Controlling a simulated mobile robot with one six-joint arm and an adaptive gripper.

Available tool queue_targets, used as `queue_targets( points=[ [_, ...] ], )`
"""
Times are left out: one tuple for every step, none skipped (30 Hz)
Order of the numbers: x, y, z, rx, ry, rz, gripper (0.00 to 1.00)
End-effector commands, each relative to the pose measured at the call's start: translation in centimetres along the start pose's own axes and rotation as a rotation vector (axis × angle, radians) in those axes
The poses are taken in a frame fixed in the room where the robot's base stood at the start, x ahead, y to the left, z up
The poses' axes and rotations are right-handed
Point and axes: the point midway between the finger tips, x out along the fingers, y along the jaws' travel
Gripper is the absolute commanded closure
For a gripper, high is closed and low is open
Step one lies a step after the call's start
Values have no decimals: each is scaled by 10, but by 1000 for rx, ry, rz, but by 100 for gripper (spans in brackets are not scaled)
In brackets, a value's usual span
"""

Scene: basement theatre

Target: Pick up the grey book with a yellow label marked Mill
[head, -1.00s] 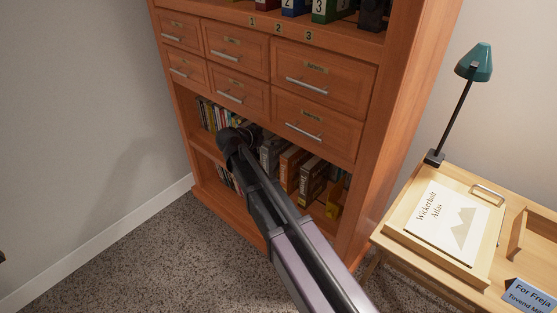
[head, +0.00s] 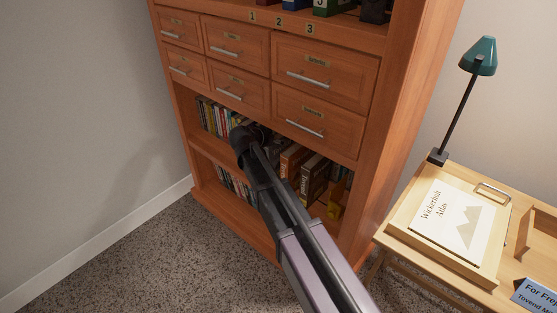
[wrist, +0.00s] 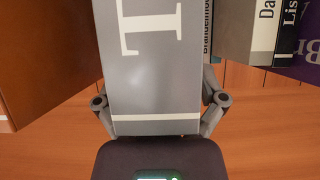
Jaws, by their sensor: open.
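A grey book (wrist: 152,80) fills the upper middle of the wrist view, close to the camera. A large white letter and a pale band show on its face; no yellow label is visible and the full title cannot be read. My gripper (wrist: 160,103) is open, with a finger joint on either side of the book's lower end. The fingertips are hidden behind the book, so I cannot tell whether they touch it. In the head view my arm covers the gripper and most of the shelf around the grey book.
The wooden bookcase (head: 375,175) has drawers (head: 319,72) above the book shelf. Brown books (head: 314,180) stand right of my arm, more books (head: 218,117) left. In the wrist view, purple (wrist: 297,50) and white-spined (wrist: 264,33) books stand right. A desk (head: 395,248) is at right.

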Motion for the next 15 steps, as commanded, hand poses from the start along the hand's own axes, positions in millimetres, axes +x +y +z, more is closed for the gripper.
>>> queue_targets(
  points=[
    [0, 0, 0, 0, 0, 0, 10],
    [0, 0, 0, 0, 0, 0, 10],
    [0, 0, 0, 0, 0, 0, 10],
    [0, 0, 0, 0, 0, 0, 10],
    [0, 0, 0, 0, 0, 0, 10],
    [0, 0, 0, 0, 0, 0, 10],
    [0, 0, 0, 0, 0, 0, 10],
    [0, 0, -1, 0, 0, 1, 10],
    [0, 1, -1, 1, 0, 1, 10],
    [0, 1, -1, 1, 0, 1, 10],
    [0, 1, -1, 1, 0, 2, 10],
    [0, 1, -1, 1, 0, 2, 10],
    [0, 1, -1, 1, 0, 2, 10],
    [0, 1, -1, 1, 0, 2, 10],
    [0, 1, -1, 1, 0, 2, 16]
  ],
)
